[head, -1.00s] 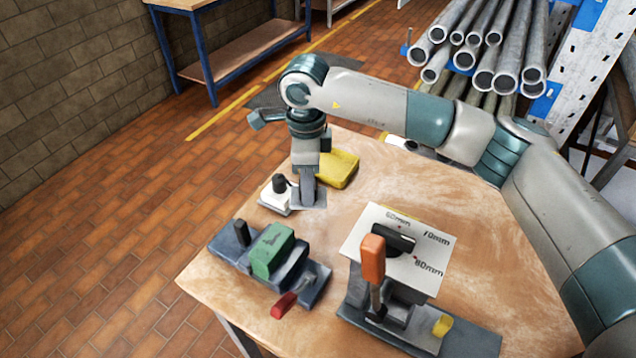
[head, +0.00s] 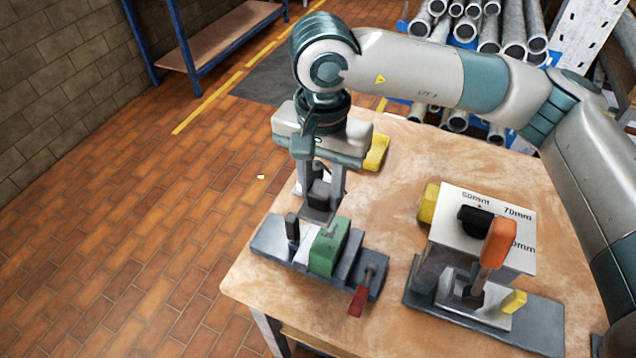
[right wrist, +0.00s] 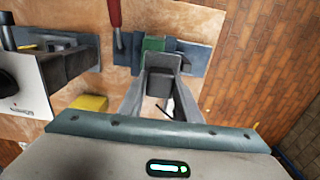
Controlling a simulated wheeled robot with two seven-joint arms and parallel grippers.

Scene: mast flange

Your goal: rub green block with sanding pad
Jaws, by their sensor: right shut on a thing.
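The green block (head: 328,246) sits in a grey vise (head: 348,266) at the table's near left corner. Its edge also shows in the right wrist view (right wrist: 153,44). My right gripper (head: 322,192) points down, shut on the grey sanding pad (head: 318,213), which has a flat base. In the right wrist view the pad (right wrist: 163,62) is between the fingertips and partly covers the green block. The pad is just behind and above the block; whether they touch I cannot tell. My left gripper is not in view.
The vise has a red-tipped handle (head: 358,301). A fixture with an orange handle (head: 498,243) and a marked white plate (head: 460,226) stands to the right. A yellow block (head: 377,152) lies behind my gripper. The wooden table (head: 392,207) is bare between vise and fixture.

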